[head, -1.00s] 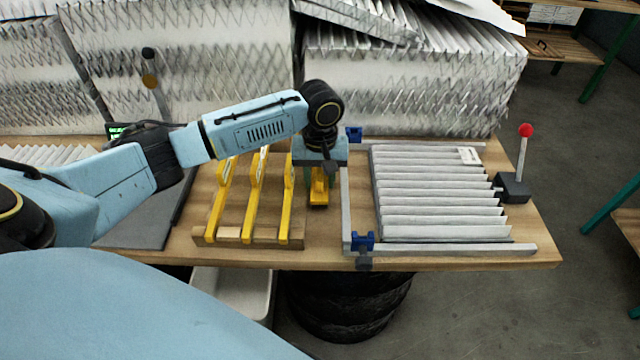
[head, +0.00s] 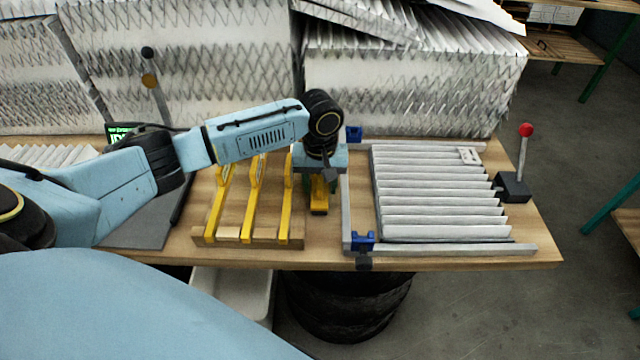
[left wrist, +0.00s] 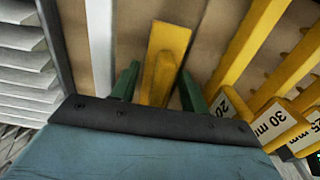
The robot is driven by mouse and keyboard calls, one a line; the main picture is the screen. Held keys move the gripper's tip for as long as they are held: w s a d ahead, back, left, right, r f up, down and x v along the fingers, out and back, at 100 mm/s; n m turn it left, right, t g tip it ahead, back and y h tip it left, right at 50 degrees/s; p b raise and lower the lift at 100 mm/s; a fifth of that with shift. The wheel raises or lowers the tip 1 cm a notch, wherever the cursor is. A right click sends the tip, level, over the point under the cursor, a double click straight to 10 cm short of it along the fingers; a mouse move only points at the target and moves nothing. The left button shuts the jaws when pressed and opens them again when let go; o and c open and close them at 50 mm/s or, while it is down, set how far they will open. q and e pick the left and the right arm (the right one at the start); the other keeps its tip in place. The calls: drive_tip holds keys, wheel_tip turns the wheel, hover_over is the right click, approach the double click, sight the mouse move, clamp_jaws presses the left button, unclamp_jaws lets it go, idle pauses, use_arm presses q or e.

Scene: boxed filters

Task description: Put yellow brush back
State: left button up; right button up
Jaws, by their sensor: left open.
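The yellow brush (head: 319,198) is on or just above the wooden table, between the wooden rack and the metal frame. My left gripper (head: 318,180) points down over it and partly hides it. In the left wrist view, the green fingers of the gripper (left wrist: 158,72) are apart on either side of the brush's yellow handle (left wrist: 160,82). A wider yellow part (left wrist: 169,38) shows beyond the handle. My right gripper is not in view.
The wooden rack (head: 208,241) left of the brush holds three yellow tools with printed labels. A metal frame (head: 346,205) with blue clamps stands close on the right, beside a pleated filter (head: 440,200). Large pleated stacks (head: 410,85) rise behind the table.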

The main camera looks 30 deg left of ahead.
sight(320, 179)
use_arm(q)
wheel_tip(320, 179, up, 12)
drive_tip(key=shift+p, duration=0.45)
drive_tip(key=shift+f, duration=0.1)
idle(1.1)
